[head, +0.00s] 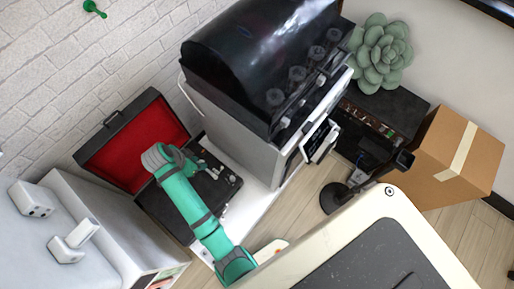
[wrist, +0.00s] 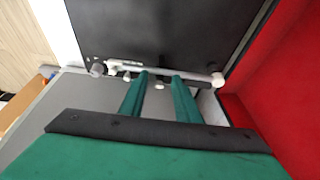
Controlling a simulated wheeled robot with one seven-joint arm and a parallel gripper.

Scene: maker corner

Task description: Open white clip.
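My gripper (wrist: 159,75) shows in the wrist view with two green fingers apart and a gap between them. The fingertips are close to a pale bar (wrist: 197,77) with rounded ends along the edge of a black panel (wrist: 160,30). A small white knob (wrist: 158,86) shows between the fingers. I cannot tell whether the fingers touch any of these, or whether one of them is the white clip. In the head view, a white piece with a raised tab (head: 75,240) lies on a white cabinet, away from my arm; I cannot tell if it is a clip.
An open black case (head: 158,208) with a red-lined lid (head: 135,145) lies under my teal arm. A large black-topped machine (head: 250,70) stands behind it. A white block (head: 33,198) sits on the cabinet. A cardboard box (head: 455,155) and plant (head: 380,50) are at right.

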